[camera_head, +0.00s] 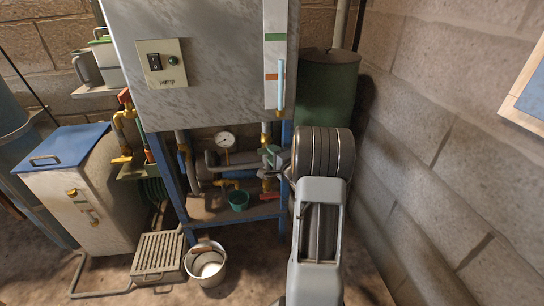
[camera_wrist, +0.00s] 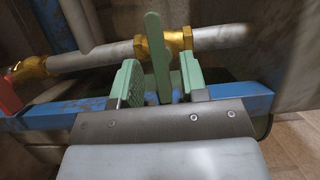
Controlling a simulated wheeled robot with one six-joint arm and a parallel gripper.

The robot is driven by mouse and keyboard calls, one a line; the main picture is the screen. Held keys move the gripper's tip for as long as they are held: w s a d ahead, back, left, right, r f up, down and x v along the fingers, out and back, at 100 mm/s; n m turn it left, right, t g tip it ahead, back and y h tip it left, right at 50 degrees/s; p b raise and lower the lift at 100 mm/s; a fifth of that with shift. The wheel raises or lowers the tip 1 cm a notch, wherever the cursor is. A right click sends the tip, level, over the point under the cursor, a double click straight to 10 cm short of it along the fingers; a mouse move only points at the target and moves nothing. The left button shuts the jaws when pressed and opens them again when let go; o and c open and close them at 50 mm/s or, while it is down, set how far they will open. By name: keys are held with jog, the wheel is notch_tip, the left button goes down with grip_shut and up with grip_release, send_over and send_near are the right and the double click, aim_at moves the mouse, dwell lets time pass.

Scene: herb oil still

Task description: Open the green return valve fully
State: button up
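The green return valve shows in the wrist view as a flat green lever (camera_wrist: 158,58) on a brass body (camera_wrist: 178,41), set in a grey pipe. The lever stands roughly upright in that picture, across the line of the pipe. My gripper (camera_wrist: 160,82) is open, with one green-padded finger on each side of the lever. Gaps show between the lever and both fingers. In the head view my gripper (camera_head: 272,157) is at the piping under the grey panel, and the lever cannot be told apart from the fingers there.
A blue frame bar (camera_wrist: 50,115) runs just behind and below my fingers. A brass valve (camera_wrist: 30,68) with a red handle (camera_wrist: 8,96) is to the left. A block wall (camera_head: 440,150) stands to the right.

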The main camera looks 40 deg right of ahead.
jog(key=shift+w, duration=0.4)
grip_shut()
